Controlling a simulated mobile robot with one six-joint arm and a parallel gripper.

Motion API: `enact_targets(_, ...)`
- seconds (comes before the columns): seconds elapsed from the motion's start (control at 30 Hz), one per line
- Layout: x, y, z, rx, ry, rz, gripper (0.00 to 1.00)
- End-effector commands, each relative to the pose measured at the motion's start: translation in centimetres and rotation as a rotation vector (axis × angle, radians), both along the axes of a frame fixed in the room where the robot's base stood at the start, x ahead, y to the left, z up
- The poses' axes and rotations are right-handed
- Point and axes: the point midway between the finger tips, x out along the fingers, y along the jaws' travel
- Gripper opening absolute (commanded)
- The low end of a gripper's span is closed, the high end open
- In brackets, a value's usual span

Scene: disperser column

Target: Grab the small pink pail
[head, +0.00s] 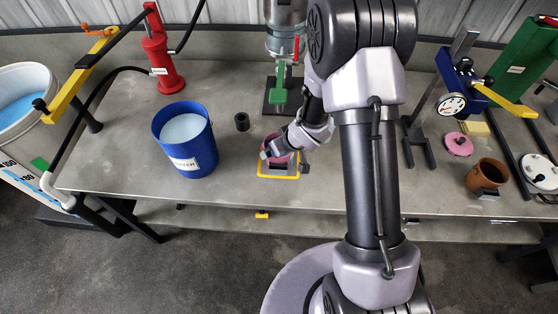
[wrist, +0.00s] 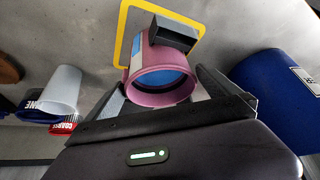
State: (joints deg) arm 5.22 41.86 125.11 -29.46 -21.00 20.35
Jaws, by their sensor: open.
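The small pink pail (head: 272,146) stands at the yellow square outline on the bench in the head view, partly hidden by my gripper (head: 285,158). In the wrist view the pink pail (wrist: 158,97) shows its round rim toward me, with blue inside and a dark block-like handle (wrist: 173,34) on its side. My gripper (wrist: 164,84) is open, with one finger on each side of the pail. Whether either finger touches the pail I cannot tell.
A large blue bucket (head: 190,158) stands left of the pail, and a small dark cylinder (head: 242,121) is between them. A green-handled valve (head: 279,90) hangs behind. A brown pot (head: 487,174) and a pink disc (head: 458,145) are at the right. The bench's front edge is close.

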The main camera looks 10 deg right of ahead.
Motion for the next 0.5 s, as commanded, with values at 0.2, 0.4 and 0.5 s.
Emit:
enact_targets(0.2,0.3,0.06,-0.27,-0.001,-0.002,0.0,1.0)
enact_targets(0.4,0.27,0.05,-0.26,-0.001,-0.001,0.0,0.61)
enact_targets(0.5,0.26,0.05,-0.26,-0.001,-0.001,0.0,0.41)
